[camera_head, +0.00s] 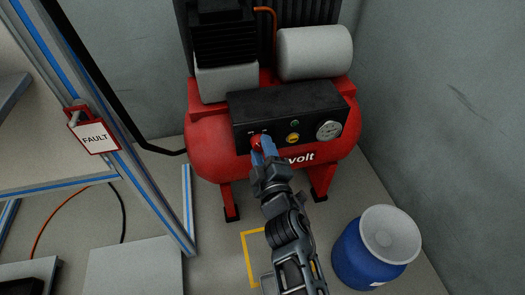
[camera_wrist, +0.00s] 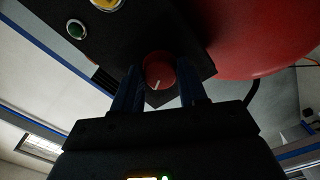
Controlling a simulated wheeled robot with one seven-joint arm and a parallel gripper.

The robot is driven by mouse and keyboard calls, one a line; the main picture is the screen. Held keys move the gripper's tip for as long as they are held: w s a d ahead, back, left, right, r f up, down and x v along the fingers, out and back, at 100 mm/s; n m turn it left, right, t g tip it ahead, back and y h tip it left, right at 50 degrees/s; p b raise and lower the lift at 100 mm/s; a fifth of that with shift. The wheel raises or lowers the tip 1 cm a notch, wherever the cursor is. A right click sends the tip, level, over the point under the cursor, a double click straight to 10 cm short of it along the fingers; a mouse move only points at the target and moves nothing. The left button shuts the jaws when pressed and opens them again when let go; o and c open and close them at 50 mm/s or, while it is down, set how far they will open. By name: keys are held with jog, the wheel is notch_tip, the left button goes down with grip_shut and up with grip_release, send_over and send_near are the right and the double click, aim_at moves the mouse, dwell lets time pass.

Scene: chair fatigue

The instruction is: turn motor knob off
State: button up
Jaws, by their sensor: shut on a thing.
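A red motor knob (camera_head: 256,142) sits on the left part of the black control panel (camera_head: 285,104) of a red compressor. In the wrist view the knob (camera_wrist: 159,71) shows a white pointer line on its face. My gripper (camera_head: 264,148) is at the knob, and its two blue fingers (camera_wrist: 160,88) are on either side of it, shut on it. The labels near the knob are too small to read.
The panel also holds a yellow knob (camera_head: 293,138), a green light (camera_head: 295,123) and a round gauge (camera_head: 329,130). A blue barrel (camera_head: 367,258) stands at lower right. A metal frame with a FAULT tag (camera_head: 93,136) stands at left.

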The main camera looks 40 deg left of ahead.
dwell(0.4)
jog(key=o, duration=1)
jog(key=shift+o, duration=0.2)
jog(key=p+v, duration=0.4)
jog(key=v, duration=0.3)
jog(key=shift+s+d, duration=0.25)
jog(key=shift+d, duration=0.05)
